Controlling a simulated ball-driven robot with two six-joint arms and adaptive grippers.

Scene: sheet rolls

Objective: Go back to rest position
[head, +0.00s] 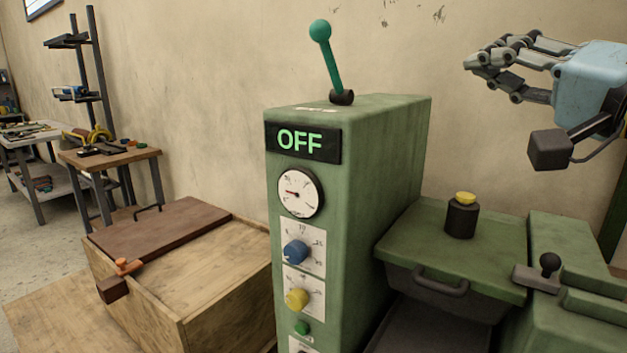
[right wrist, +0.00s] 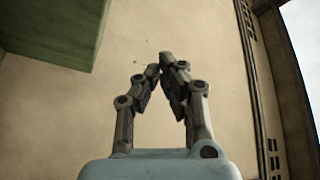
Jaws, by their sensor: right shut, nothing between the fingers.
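My right gripper (head: 478,62) is at the upper right of the head view, in the air to the right of the green machine's control column (head: 355,190). Its fingers are shut with nothing between them. In the right wrist view the fingertips (right wrist: 162,68) come together in front of bare wall, and the green column's edge (right wrist: 70,30) shows at the upper left. My left gripper is not in view.
The column carries a lever with a green knob (head: 320,31), an OFF display (head: 300,141), a gauge and dials. A lidded green bin (head: 440,240) stands below my right gripper. A wooden crate (head: 215,310) is at left. A workbench (head: 110,158) stands behind.

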